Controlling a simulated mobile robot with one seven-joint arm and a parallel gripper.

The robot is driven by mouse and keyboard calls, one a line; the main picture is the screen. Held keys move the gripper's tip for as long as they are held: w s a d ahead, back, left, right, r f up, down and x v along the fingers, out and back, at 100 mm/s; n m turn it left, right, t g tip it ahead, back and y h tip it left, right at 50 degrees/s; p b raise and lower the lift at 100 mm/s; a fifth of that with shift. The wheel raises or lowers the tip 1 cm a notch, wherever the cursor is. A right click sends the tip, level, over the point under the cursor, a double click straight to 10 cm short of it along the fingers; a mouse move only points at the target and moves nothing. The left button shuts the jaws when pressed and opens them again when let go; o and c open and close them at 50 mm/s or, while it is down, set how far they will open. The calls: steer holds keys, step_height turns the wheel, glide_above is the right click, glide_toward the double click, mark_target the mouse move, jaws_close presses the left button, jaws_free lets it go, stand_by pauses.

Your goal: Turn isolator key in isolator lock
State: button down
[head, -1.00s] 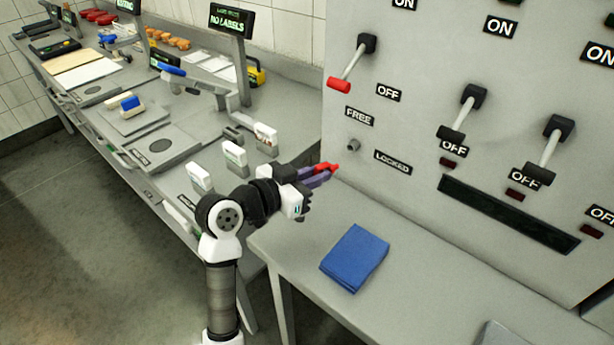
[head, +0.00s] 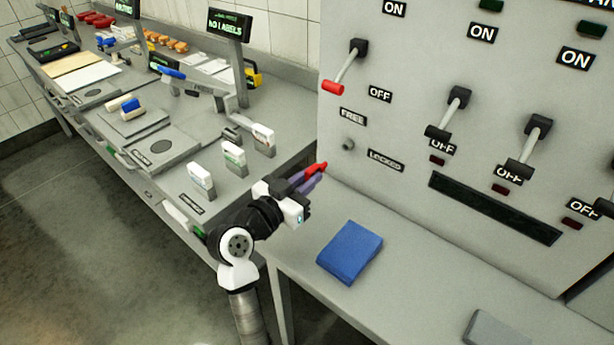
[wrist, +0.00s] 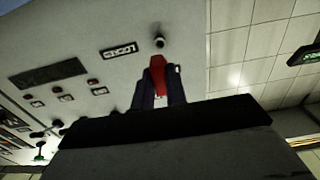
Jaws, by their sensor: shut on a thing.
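My gripper (head: 308,181) is shut on the red isolator key (head: 317,169), and its purple fingers hold the key from both sides. The key also shows in the wrist view (wrist: 157,75), pointing toward the panel. The isolator lock (head: 348,144) is a small grey round knob on the panel, between the FREE label (head: 352,116) and the LOCKED label (head: 385,160). In the wrist view the lock (wrist: 158,41) is just beyond the key's tip, with a visible gap. The key is apart from the lock, below and left of it in the head view.
The grey panel (head: 400,60) carries a red-handled lever (head: 345,68) above the lock and other levers to the right. A blue folded cloth (head: 349,252) lies on the table (head: 410,290) below.

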steer(key=p+x, duration=0.2)
steer(key=x, duration=0.1)
steer(key=shift+d+r, duration=0.1)
steer(key=shift+x, duration=1.35)
steer(key=shift+x, duration=1.5)
stand_by(0.8)
steer(key=c, duration=1.3)
jaws_free()
steer(key=shift+w, duration=0.1)
steer(key=shift+c, duration=0.2)
steer(key=b, duration=0.4)
glide_toward(324, 164)
steer(key=shift+f, duration=0.25)
steer(key=shift+a+r, duration=0.1)
steer(key=shift+a, duration=0.1)
